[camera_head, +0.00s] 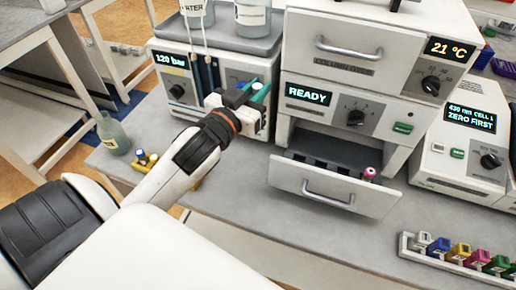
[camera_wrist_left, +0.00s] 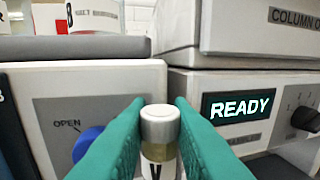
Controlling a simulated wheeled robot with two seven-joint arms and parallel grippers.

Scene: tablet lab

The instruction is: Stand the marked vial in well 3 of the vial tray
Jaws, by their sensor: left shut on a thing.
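My left gripper (camera_head: 260,92) is shut on a vial (camera_wrist_left: 160,125) with a grey-white cap, a yellowish body and a white label with a dark mark. The vial is upright between the green fingers in the left wrist view, its lower part cut off. In the head view the gripper is in front of the pump unit, left of the open drawer (camera_head: 318,186), and the vial cannot be made out. The drawer holds a dark tray (camera_head: 322,163), which I take as the vial tray. A pink-capped vial (camera_head: 370,173) stands at its right end. Well numbers are not readable.
The pump unit (camera_head: 169,62) bears bottles on top. The READY unit (camera_head: 308,94) rises above the drawer. A rack of coloured pieces (camera_head: 432,259) is at the front right. A flask (camera_head: 112,134) stands at the left. The bench before the drawer is clear.

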